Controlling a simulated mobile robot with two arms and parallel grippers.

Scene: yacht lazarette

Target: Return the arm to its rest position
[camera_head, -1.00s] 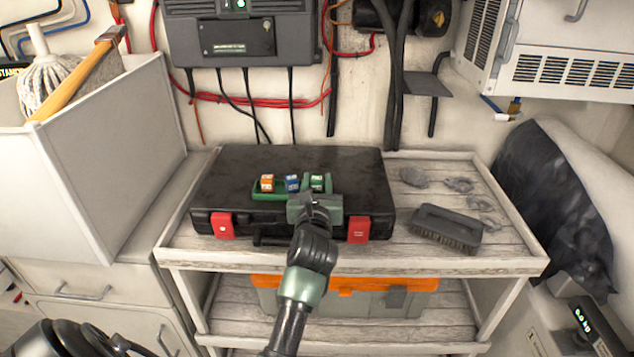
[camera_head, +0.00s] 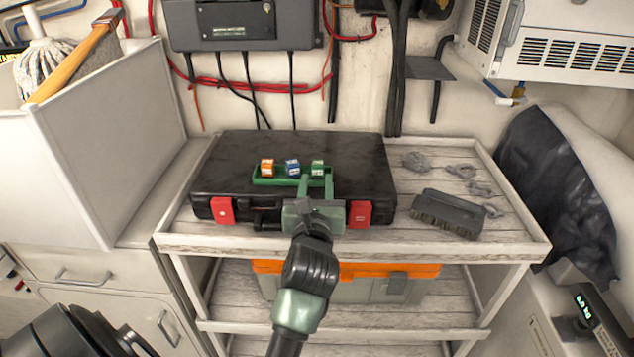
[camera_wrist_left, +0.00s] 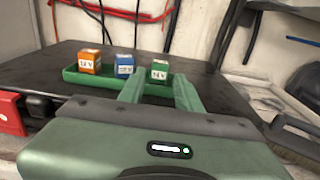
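My left gripper (camera_head: 316,182) comes in from the bottom centre over the front edge of the black case. In the left wrist view its two green fingers (camera_wrist_left: 158,88) are apart, with nothing held between them. Their tips are close to the front of the green tray (camera_head: 268,181); I cannot tell whether they touch it. The tray lies on the case and carries an orange cube (camera_head: 267,168), a blue cube (camera_head: 292,168) and a green cube (camera_head: 318,168) in a row. The green cube is beyond the fingertips. My right gripper is not in view.
The black case (camera_head: 235,160) with red latches lies on the wooden cart top (camera_head: 420,238). A dark brush (camera_head: 449,212) and grey shackle-like pieces (camera_head: 460,171) lie to its right. An orange-lidded toolbox (camera_head: 395,285) is on the shelf below. A white bin (camera_head: 110,150) stands left.

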